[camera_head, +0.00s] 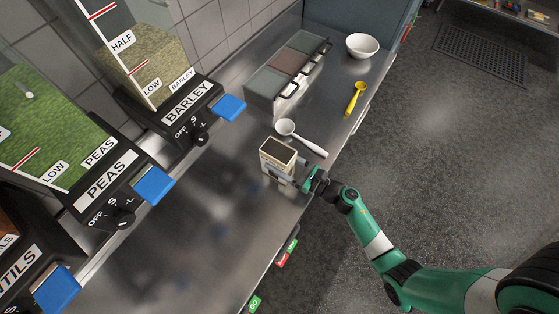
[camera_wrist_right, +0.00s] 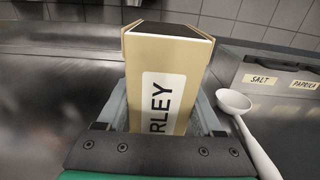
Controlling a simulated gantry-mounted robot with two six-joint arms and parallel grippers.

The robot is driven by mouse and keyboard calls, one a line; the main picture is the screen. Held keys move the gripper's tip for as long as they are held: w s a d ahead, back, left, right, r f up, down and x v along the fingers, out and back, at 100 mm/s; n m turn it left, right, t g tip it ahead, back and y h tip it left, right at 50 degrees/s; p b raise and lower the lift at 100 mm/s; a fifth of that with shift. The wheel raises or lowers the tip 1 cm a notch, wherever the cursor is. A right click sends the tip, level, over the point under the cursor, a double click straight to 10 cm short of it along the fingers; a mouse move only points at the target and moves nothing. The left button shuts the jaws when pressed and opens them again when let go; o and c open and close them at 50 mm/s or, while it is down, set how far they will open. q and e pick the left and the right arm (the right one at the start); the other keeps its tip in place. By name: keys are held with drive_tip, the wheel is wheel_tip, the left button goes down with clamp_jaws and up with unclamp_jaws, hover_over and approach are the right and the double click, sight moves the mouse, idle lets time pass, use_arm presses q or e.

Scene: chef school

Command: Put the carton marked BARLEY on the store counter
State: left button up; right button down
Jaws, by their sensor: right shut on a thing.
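A small beige carton with a dark top (camera_head: 277,156) is at the steel counter (camera_head: 215,205) in the head view, near its right edge. In the right wrist view the carton (camera_wrist_right: 164,75) stands upright with a white label, of which "RLEY" shows. My right gripper (camera_head: 291,178) is shut on the carton, with one finger on each side of it. I cannot tell whether the carton's base touches the counter. My left gripper is not in view.
A white ladle (camera_head: 302,138) lies just beyond the carton. Lidded spice bins (camera_head: 288,70), a white bowl (camera_head: 362,46) and a yellow spoon (camera_head: 355,98) are farther back. Dispensers marked BARLEY (camera_head: 187,101) and PEAS (camera_head: 105,178) stand at left. Bare counter lies between them and the carton.

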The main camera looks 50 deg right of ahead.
drive_tip(key=shift+f, duration=0.15)
drive_tip(key=shift+c, duration=0.2)
unclamp_jaws()
drive_tip(key=shift+s+r, duration=0.15)
drive_tip(key=shift+r, duration=0.05)
drive_tip(key=s, duration=0.3)
drive_tip(key=s+d, duration=0.1)
drive_tip(key=s, duration=0.6)
drive_tip(key=shift+s+d+p, duration=0.25)
drive_tip(key=shift+d+p, duration=0.1)
drive_tip(key=shift+s, duration=0.6)
